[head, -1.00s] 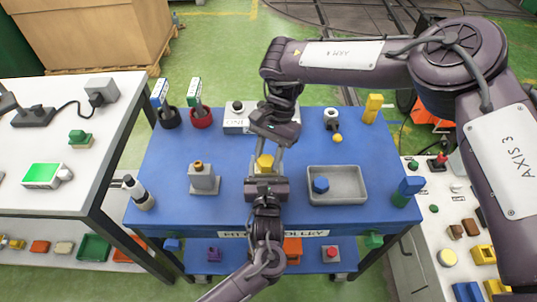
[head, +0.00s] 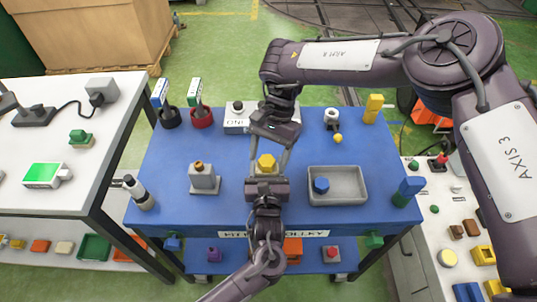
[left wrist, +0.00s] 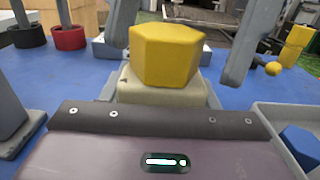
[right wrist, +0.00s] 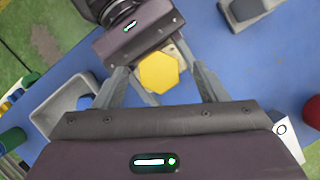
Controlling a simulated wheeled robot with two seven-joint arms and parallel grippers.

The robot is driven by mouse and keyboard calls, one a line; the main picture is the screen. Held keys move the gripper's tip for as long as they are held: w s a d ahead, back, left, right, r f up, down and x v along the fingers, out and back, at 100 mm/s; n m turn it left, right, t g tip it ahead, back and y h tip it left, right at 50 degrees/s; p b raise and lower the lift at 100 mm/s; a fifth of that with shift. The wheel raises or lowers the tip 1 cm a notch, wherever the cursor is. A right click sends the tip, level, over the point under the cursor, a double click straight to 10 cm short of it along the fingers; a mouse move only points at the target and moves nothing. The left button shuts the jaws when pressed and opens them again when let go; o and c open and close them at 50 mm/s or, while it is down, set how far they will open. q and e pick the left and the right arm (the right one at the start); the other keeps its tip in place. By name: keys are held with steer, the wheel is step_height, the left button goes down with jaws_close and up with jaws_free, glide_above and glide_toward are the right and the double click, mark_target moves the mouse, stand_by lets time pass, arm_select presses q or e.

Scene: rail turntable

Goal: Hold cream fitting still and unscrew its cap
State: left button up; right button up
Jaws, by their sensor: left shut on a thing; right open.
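The cream fitting (left wrist: 160,88) stands upright on the blue trolley top (head: 235,205), with a yellow hexagonal cap (head: 266,162) on top. My left gripper (head: 267,178) comes from the front and is shut on the fitting's body, low under the cap. The cap also shows from above in the right wrist view (right wrist: 158,73). My right gripper (head: 269,166) reaches down from above. Its fingers are open, one on each side of the cap, with visible gaps. The left fingertips are mostly hidden in the head view.
A grey tray (head: 355,199) with a blue hexagonal piece (head: 321,185) lies just right of the fitting. A grey block with a brown top (head: 204,179) stands to the left. Bottles, cups and a blue-and-green block (head: 407,191) stand near the edges.

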steer(key=shift+r, duration=0.1)
steer(key=shift+r, duration=1.9)
